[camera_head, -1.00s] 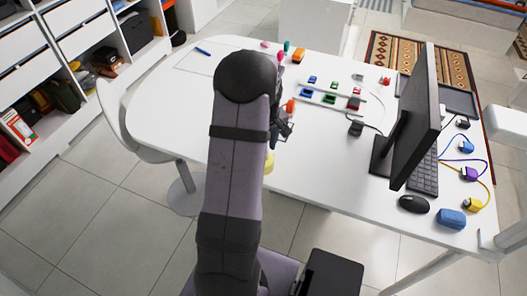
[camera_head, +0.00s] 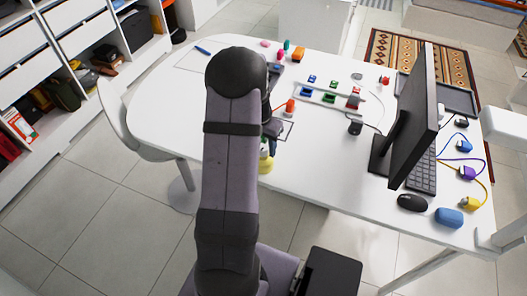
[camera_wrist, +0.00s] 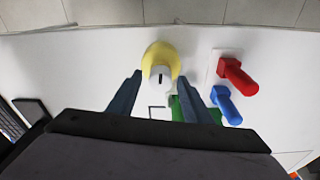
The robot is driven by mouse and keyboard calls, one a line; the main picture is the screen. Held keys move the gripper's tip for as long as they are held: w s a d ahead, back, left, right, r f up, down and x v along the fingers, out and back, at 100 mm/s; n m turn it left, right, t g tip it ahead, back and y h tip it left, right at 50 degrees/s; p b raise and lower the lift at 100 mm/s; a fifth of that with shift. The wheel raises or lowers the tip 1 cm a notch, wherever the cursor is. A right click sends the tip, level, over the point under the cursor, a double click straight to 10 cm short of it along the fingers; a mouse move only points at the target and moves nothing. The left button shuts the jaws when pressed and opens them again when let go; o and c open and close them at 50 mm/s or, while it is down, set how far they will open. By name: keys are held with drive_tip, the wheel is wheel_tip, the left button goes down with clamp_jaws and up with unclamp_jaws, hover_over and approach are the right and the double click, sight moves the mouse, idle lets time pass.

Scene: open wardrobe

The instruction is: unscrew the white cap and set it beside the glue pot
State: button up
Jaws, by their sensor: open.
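The glue pot (camera_wrist: 174,56) is yellow and stands on the white table; in the wrist view it lies between and beyond my fingertips. Its white cap (camera_wrist: 155,82), with a small dark mark, is on top of it. In the head view the yellow pot (camera_head: 266,166) shows at the table's near edge, partly hidden by my arm. My gripper (camera_wrist: 160,77) is open, with one finger to each side of the cap in the picture. No contact shows, and I cannot tell the height between fingertips and cap.
A red piece (camera_wrist: 237,76) and a blue piece (camera_wrist: 226,105) lie right of the pot, and a green piece (camera_wrist: 188,107) is by my right finger. A monitor (camera_head: 415,120), mouse (camera_head: 412,202) and keyboard (camera_head: 423,175) stand at the right. The left tabletop (camera_head: 165,110) is clear.

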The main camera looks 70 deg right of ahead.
drive_tip(key=m, duration=0.4)
drive_tip(key=shift+g+b, duration=0.3)
drive_tip(key=shift+b, duration=0.1)
drive_tip(key=c, duration=1.1)
drive_tip(key=shift+c, duration=0.2)
drive_tip(key=n+p, duration=0.1)
drive_tip(key=n, duration=0.2)
drive_tip(key=shift+r, duration=0.1)
drive_tip(key=n+t+p, duration=0.1)
drive_tip(key=n, duration=0.9)
drive_tip(key=shift+t, duration=0.3)
drive_tip(key=n+b, duration=0.1)
drive_tip(key=n, duration=0.3)
drive_tip(key=shift+y, duration=0.3)
